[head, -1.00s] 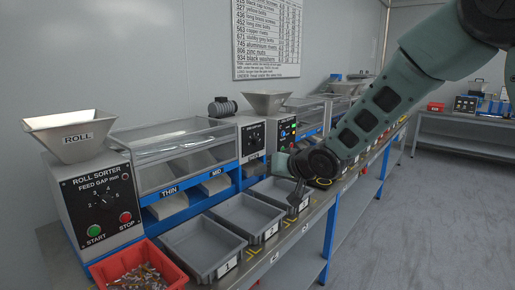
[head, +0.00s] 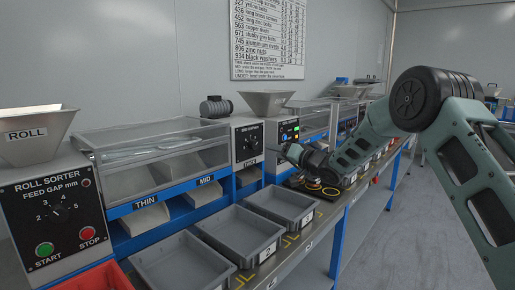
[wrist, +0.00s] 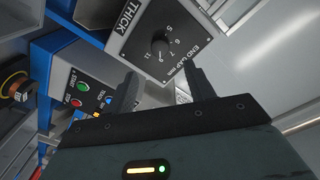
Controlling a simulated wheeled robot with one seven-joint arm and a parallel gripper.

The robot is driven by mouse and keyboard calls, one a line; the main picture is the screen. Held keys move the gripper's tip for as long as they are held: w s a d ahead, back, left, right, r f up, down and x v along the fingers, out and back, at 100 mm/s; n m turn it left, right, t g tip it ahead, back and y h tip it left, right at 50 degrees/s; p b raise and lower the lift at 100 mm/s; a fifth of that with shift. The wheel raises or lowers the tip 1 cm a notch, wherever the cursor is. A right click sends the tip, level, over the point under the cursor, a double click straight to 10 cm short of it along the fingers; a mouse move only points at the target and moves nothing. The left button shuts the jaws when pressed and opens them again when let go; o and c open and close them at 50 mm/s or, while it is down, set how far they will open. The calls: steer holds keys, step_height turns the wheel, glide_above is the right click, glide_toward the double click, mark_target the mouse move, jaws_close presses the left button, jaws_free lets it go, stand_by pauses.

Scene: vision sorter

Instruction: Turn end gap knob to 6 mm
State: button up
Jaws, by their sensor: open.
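The end gap knob (wrist: 159,48) is a small dark round knob on a grey panel with numbers around it and a THICK label; I cannot read its pointer surely. The same panel (head: 249,143) stands small beyond the roll sorter in the head view. My gripper (wrist: 160,77) is open and empty, its two dark fingers apart below the knob in the wrist view, not visibly touching it. In the head view my gripper (head: 285,151) is near the panel's right side, its fingers too small to make out.
A control box (wrist: 85,88) with green and red buttons is left of the gripper in the wrist view. The roll sorter (head: 50,215) with its feed gap knob stands at the left. Grey trays (head: 238,236) line the bench. Open floor lies at the right.

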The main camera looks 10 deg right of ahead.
mark_target(255, 146)
steer(key=x, duration=0.9)
steer(key=shift+w+a, duration=0.25)
steer(key=shift+w, duration=0.1)
steer(key=c, duration=1)
